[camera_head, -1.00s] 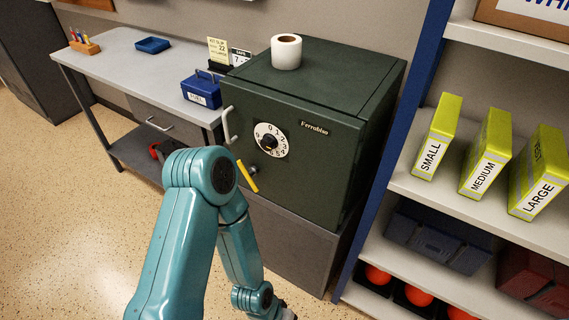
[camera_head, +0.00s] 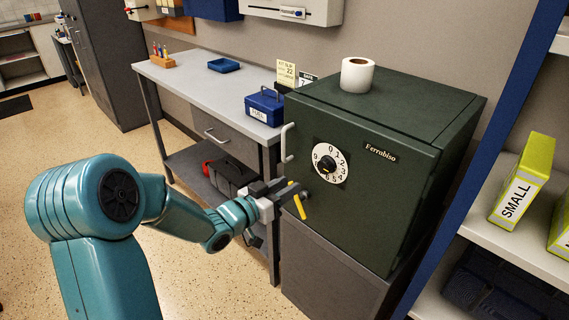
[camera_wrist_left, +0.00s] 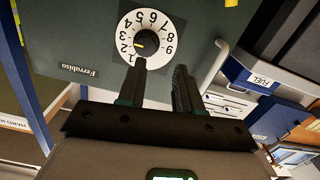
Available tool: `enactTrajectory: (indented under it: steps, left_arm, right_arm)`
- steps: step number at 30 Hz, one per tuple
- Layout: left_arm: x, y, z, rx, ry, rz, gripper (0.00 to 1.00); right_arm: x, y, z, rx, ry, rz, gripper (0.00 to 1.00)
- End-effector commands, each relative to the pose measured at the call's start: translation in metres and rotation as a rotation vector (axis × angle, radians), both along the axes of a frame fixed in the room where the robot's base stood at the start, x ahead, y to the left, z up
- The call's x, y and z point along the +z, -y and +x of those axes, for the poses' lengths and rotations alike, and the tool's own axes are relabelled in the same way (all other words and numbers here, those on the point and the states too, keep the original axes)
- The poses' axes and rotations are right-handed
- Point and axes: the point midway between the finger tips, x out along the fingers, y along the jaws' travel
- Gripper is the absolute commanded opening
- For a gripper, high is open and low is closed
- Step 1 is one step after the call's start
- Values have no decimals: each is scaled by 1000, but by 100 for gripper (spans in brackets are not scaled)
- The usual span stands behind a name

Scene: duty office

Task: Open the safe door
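The dark green safe (camera_head: 370,215) stands on a grey cabinet, its door shut. Its front has a white numbered dial (camera_head: 335,176), a pale bar handle (camera_head: 286,143) at the left edge and a yellow lever (camera_head: 299,204) below the dial, slanting. My left gripper (camera_head: 278,190) is just left of the lever; touching or apart cannot be told. In the left wrist view, the gripper (camera_wrist_left: 160,80) has its fingers apart with nothing seen between them. My right gripper is out of view.
A paper roll (camera_head: 358,75) stands on the safe. A blue cash box (camera_head: 265,106) sits on the bench (camera_head: 185,82) at left. A shelf unit with a yellow box (camera_head: 524,180) stands at right. The floor (camera_head: 200,275) at front left is clear.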

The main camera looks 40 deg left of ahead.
Motion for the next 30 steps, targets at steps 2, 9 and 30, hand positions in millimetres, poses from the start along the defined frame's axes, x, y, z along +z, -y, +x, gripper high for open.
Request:
enactTrajectory:
  steps: [2, 9, 30]
  left_arm:
    - [11, -42, -21, 89, 48, 78, 34]
    - [20, -84, -43, 197, 61, 128, 34]
    - [21, -99, 100, 195, 59, 126, 34]
  right_arm:
    - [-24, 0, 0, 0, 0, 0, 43]
    - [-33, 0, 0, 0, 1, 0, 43]
    - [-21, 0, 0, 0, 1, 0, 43]
